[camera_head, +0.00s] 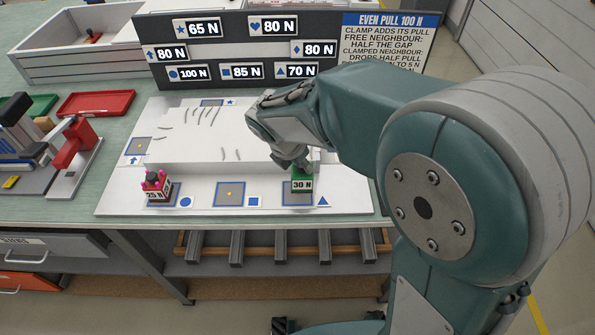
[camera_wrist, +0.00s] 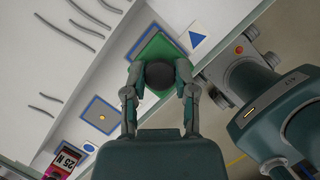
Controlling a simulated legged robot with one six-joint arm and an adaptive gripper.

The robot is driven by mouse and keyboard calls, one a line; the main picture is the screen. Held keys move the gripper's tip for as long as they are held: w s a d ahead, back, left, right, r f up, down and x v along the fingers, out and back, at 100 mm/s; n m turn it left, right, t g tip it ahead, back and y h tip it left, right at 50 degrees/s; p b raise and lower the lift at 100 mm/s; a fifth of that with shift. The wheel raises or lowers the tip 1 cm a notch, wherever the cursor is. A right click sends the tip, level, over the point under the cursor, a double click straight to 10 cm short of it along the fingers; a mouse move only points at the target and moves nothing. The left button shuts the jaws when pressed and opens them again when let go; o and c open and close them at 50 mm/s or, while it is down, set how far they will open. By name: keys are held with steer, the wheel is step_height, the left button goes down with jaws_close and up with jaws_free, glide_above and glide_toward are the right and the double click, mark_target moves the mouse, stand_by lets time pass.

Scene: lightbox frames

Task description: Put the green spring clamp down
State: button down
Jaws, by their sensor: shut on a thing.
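The green spring clamp (camera_head: 302,184), labelled 30 N, is at the front right pad (camera_head: 286,199) beside the blue triangle. My gripper (camera_head: 300,164) comes down on it from above. In the wrist view the clamp's green body (camera_wrist: 176,45) shows past my fingers, over the pad's blue edge. My gripper (camera_wrist: 160,90) is shut on the clamp's dark round top (camera_wrist: 160,74). The clamp looks upright. I cannot tell whether its base touches the pad.
The square pad (camera_head: 230,190) between is bare. A dark sign board (camera_head: 235,50) stands behind the white lightbox (camera_head: 120,200). A red tray (camera_head: 96,102) lies at left.

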mark_target(295, 171)
steer(key=shift+w+a+f, duration=0.15)
steer(key=shift+f, duration=0.2)
steer(key=f, duration=0.1)
steer(key=a+f, duration=0.1)
steer(key=f, duration=0.1)
steer(key=shift+f, duration=0.1)
steer(key=shift+a, duration=0.2)
steer(key=shift+d, duration=0.1)
steer(key=shift+c, duration=2.1)
jaws_free()
steer(key=shift+d, duration=0.4)
steer(key=shift+a, duration=0.15)
